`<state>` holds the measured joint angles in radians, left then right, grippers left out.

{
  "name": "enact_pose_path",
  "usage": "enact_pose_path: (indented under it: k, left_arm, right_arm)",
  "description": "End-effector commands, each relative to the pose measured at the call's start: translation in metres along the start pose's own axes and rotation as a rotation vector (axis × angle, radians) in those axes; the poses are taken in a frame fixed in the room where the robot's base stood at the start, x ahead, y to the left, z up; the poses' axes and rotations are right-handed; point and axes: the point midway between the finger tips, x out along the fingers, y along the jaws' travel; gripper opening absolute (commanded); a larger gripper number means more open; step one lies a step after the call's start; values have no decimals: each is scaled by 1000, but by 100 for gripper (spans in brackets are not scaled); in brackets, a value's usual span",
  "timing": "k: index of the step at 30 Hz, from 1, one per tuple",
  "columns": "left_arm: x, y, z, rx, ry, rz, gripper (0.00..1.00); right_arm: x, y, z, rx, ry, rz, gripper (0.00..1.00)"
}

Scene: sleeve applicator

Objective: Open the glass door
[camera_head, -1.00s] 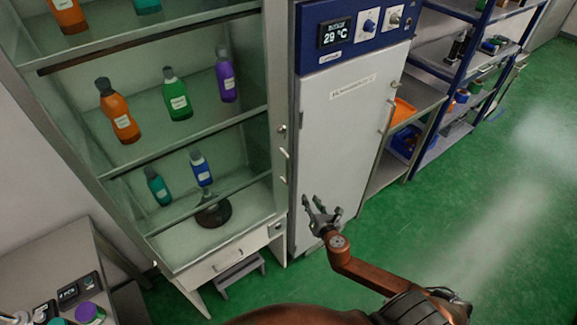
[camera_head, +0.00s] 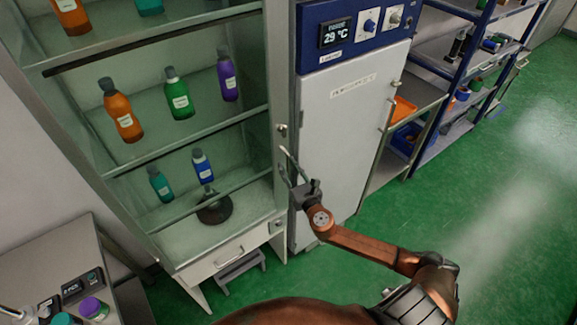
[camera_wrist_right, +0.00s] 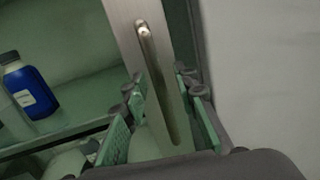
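The glass door (camera_head: 276,100) is the front of the tall cabinet at the left in the head view and appears shut. Its upright metal bar handle (camera_head: 286,160) is on the door's right edge. My right gripper (camera_head: 296,186) is at the lower part of this handle. In the right wrist view, my right gripper (camera_wrist_right: 160,88) is open, with one finger on each side of the handle (camera_wrist_right: 152,58). Gaps show between the fingers and the bar. My left gripper is not in view.
Behind the glass, shelves hold several bottles, such as the orange bottle (camera_head: 121,112) and blue bottle (camera_wrist_right: 30,88). A white cabinet (camera_head: 345,150) with a temperature display stands close on the right. A table (camera_head: 60,262) is at the lower left. Green floor (camera_head: 480,225) is free at right.

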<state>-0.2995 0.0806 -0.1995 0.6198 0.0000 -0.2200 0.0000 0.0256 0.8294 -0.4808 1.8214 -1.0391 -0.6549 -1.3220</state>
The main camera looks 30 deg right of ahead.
Motion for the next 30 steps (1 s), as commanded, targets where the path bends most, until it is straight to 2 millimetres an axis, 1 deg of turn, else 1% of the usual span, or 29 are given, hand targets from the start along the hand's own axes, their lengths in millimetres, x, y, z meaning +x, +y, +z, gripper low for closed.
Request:
enact_pose_path:
  k: [7, 19, 30]
  left_arm:
    - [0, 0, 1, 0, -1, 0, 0]
    - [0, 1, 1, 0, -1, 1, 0]
    - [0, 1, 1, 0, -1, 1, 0]
  right_arm:
    - [1, 0, 0, 1, 0, 0, 27]
    - [1, 0, 0, 1, 0, -1, 0]
    - [1, -1, 0, 1, 0, -1, 0]
